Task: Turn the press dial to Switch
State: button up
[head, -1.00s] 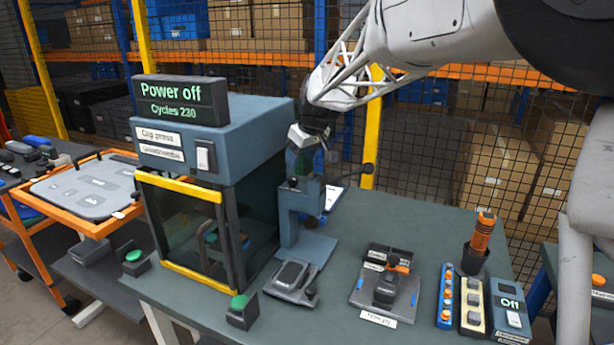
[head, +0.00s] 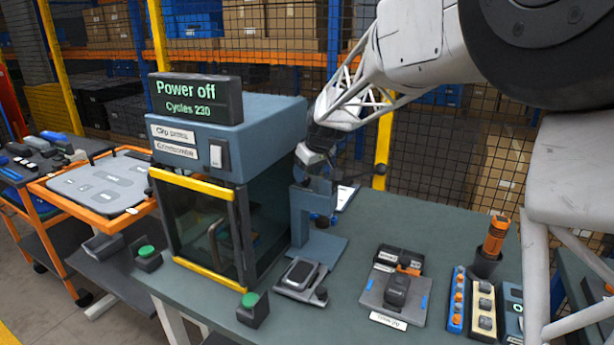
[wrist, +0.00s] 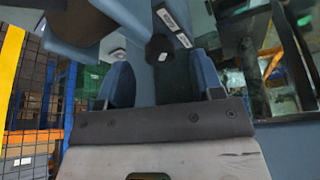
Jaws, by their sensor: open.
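The clip press (head: 270,120) is a blue-grey machine with a dark glazed front framed in yellow. Its display (head: 190,97) reads "Power off" and "Cycles 230". Two white labels and a white rocker switch (head: 217,154) sit on its front. I make out no dial in the head view. My gripper (head: 316,156) is beside the press's right side, above a blue-grey bench stand (head: 305,215). In the wrist view its blue fingers (wrist: 163,78) are apart. A dark round knob (wrist: 160,48) with a pale mark shows beyond them, near a white label; I cannot tell whether it is the dial.
Green buttons (head: 250,300), a small fixture (head: 397,290) and an orange-handled tool (head: 496,235) stand on the bench. An orange-edged tray cart (head: 50,205) is at left. The rear right bench is clear.

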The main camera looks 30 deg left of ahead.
jog(key=shift+x, duration=1)
jog(key=shift+c, duration=0.2)
jog(key=shift+r, duration=0.1)
jog(key=c, duration=0.9)
jog(key=shift+m+t, duration=0.3)
jog(key=shift+m, duration=0.3)
jog(key=shift+s+a+m+t+h, duration=0.1)
jog(key=shift+m+t+h, duration=0.2)
jog(key=shift+m, duration=0.8)
jog(key=shift+s+m+t+h, duration=0.15)
jog(key=shift+m+t, duration=0.25)
jog(key=shift+m, duration=0.7)
jog(key=shift+w+m, duration=0.1)
jog(key=shift+m, duration=0.2)
jog(key=o, duration=0.9)
